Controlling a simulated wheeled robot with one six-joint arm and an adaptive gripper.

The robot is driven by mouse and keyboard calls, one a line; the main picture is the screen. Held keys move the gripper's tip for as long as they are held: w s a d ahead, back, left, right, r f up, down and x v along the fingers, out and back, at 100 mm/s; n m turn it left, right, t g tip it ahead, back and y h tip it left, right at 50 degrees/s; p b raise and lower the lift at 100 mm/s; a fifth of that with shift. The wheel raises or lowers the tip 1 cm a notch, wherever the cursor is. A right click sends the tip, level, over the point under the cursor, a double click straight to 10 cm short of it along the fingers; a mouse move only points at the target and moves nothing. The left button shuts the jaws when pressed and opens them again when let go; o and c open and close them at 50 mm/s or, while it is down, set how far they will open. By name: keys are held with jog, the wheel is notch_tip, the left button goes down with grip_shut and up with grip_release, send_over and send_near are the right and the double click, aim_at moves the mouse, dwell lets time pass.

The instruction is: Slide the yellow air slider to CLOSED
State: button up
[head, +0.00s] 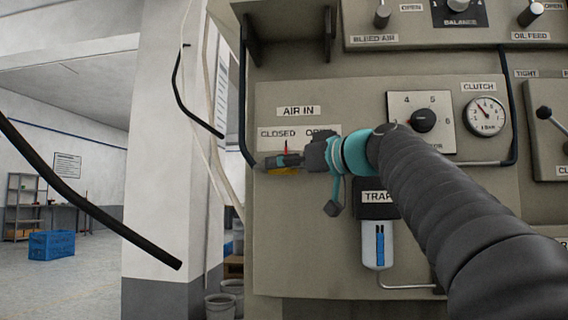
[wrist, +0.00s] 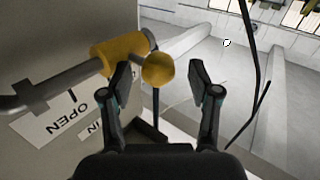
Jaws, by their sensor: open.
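The yellow air slider (wrist: 118,55) is a yellow sleeve on a grey pipe with a round yellow knob (wrist: 158,67). In the head view only a small part of the slider (head: 285,172) shows below my gripper, under the CLOSED label (head: 278,134). A red pointer (head: 286,147) stands just below that label. The OPEN label (head: 321,133) is partly hidden by my gripper. In the wrist view, the OPEN label (wrist: 66,121) lies farther left along the pipe than the sleeve. My gripper (wrist: 161,73) is open, its fingers on either side of the knob; contact is unclear.
The AIR IN label (head: 299,111) is above the slider. A dial plate (head: 422,100), a pressure gauge (head: 485,115) and a clear trap bowl (head: 377,250) are on the panel to the right. A black hose (head: 90,205) hangs at the left. Open floor lies beyond.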

jog(key=v, duration=1.1)
jog(key=shift+s+d, duration=0.15)
jog(key=shift+s, duration=0.1)
